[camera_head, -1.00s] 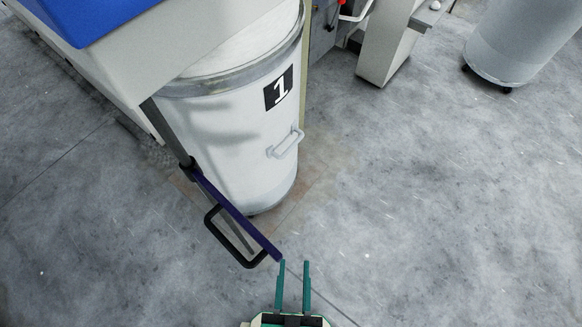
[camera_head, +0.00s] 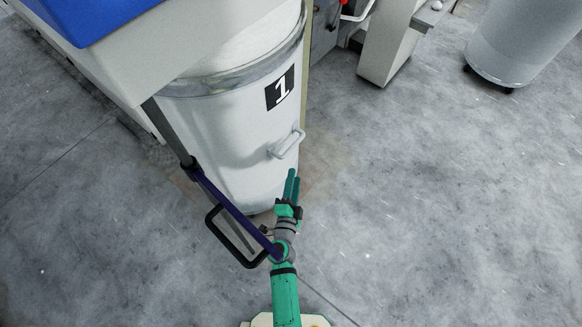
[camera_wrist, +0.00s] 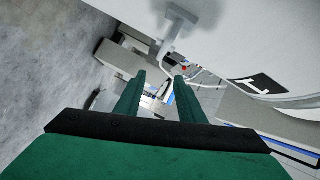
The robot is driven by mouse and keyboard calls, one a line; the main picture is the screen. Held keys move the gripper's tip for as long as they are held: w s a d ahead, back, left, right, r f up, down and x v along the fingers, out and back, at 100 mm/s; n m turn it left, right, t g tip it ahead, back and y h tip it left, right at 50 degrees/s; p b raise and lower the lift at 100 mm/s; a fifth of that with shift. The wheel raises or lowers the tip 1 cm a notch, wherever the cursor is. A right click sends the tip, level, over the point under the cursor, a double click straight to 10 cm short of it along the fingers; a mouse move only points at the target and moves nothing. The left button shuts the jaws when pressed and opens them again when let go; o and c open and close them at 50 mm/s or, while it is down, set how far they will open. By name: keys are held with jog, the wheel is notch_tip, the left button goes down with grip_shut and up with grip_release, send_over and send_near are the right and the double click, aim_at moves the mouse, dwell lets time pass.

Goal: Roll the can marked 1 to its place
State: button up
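The can marked 1 (camera_head: 225,150) is a tall white cylinder with a grey rim. It stands upright on the floor, partly under the machine housing. A black label with a white 1 (camera_head: 279,89) is on its side, above a pale bar handle (camera_head: 287,145). My gripper (camera_head: 294,174) is just below that handle in the head view and looks apart from it. In the wrist view my gripper (camera_wrist: 160,76) has its teal fingers apart with nothing between them. The handle (camera_wrist: 175,30) is ahead of the fingertips there, and the label (camera_wrist: 262,84) is at the right.
A dark blue bar (camera_head: 232,212) with a black loop handle (camera_head: 238,262) sticks out across the can's lower left front, close to my arm. A machine with a blue top (camera_head: 90,18) is upper left. Another pale can (camera_head: 520,45) stands upper right. Floor (camera_head: 440,210) on the right is clear.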

jog(key=m, duration=0.2)
send_near(295, 143)
jog(key=shift+s+f, duration=0.35)
jog(key=shift+s, duration=0.05)
jog(key=w, duration=0.7)
jog(key=w+d+f, duration=0.1)
jog(key=w, duration=0.2)
jog(key=shift+w, duration=0.3)
grip_shut()
dwell(1.0)
